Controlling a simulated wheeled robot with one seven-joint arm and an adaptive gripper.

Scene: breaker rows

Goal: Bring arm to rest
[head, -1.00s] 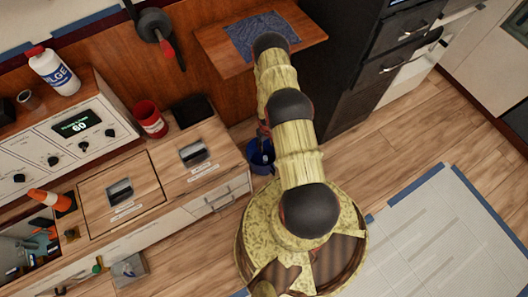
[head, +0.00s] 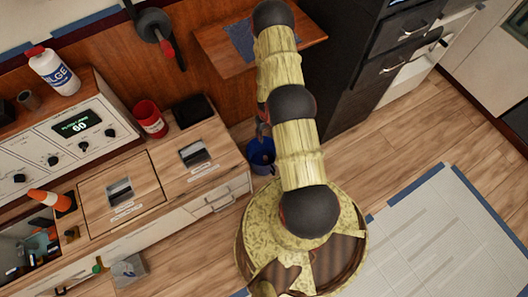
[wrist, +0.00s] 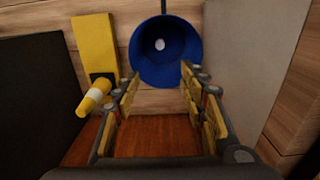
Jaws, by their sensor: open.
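My gripper (wrist: 160,78) is open in the wrist view, with its two yellow-padded fingers spread apart and nothing between them. A blue bucket (wrist: 143,62) lies beyond the fingertips; I cannot tell its distance. In the head view my arm reaches from its round base up the picture, its far joint in front of a wooden shelf. The blue bucket (head: 260,160) shows on the floor just left of the arm.
A yellow plate (wrist: 93,45) with a yellow, white-banded handle (wrist: 94,97) is left of the bucket. In the head view, the wooden shelf (head: 305,35) with a blue cloth (head: 238,38) and a black cabinet (head: 352,95) are near the arm. Open floor (head: 400,165) lies right.

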